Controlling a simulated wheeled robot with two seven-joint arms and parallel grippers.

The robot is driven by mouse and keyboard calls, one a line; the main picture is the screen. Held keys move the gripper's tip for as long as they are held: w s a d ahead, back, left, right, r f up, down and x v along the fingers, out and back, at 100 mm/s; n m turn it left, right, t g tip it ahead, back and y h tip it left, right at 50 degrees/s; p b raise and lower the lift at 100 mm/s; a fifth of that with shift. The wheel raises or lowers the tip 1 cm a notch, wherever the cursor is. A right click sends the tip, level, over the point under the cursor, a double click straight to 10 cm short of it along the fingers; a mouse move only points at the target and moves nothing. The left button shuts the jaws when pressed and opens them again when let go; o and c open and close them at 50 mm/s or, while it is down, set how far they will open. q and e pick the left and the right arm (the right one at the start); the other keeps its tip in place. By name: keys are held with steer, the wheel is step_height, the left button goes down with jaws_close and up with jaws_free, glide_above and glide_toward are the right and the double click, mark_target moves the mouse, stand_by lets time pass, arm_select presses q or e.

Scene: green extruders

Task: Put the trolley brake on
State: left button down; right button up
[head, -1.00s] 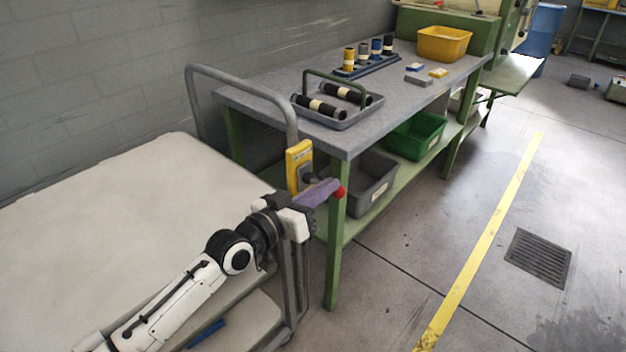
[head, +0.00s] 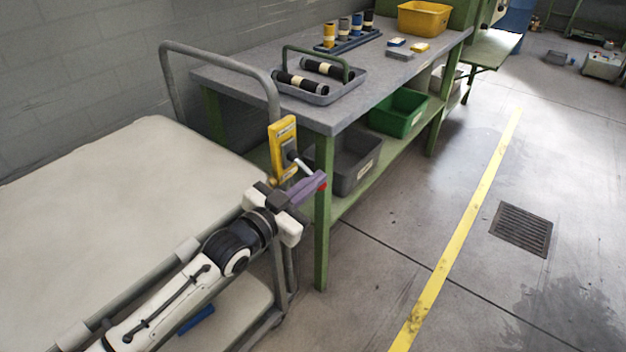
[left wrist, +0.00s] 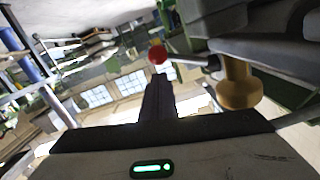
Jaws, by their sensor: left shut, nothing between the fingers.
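The trolley (head: 110,180) has a cream top and a grey tubular handle (head: 215,60). A yellow brake box (head: 283,145) is fixed to the handle post. A pale lever rod (head: 303,168) slants down and right from the box. Its red knob (head: 323,187) is partly hidden by my left gripper (head: 318,181), which is shut and empty, its purple fingers at the lever's outer end. In the left wrist view the red knob (left wrist: 157,54) is just beyond the dark fingertips (left wrist: 162,76); I cannot tell if they touch. My right gripper is not in view.
A green-legged workbench (head: 325,120) stands close beside the trolley, its near leg (head: 322,235) just past my left gripper. It carries a grey tray (head: 340,88) of rollers and a yellow bin (head: 425,17). The floor to the right is open, with a yellow line (head: 455,245) and a drain grate (head: 522,228).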

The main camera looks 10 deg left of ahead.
arm_select(q)
steer(key=shift+r, duration=0.1)
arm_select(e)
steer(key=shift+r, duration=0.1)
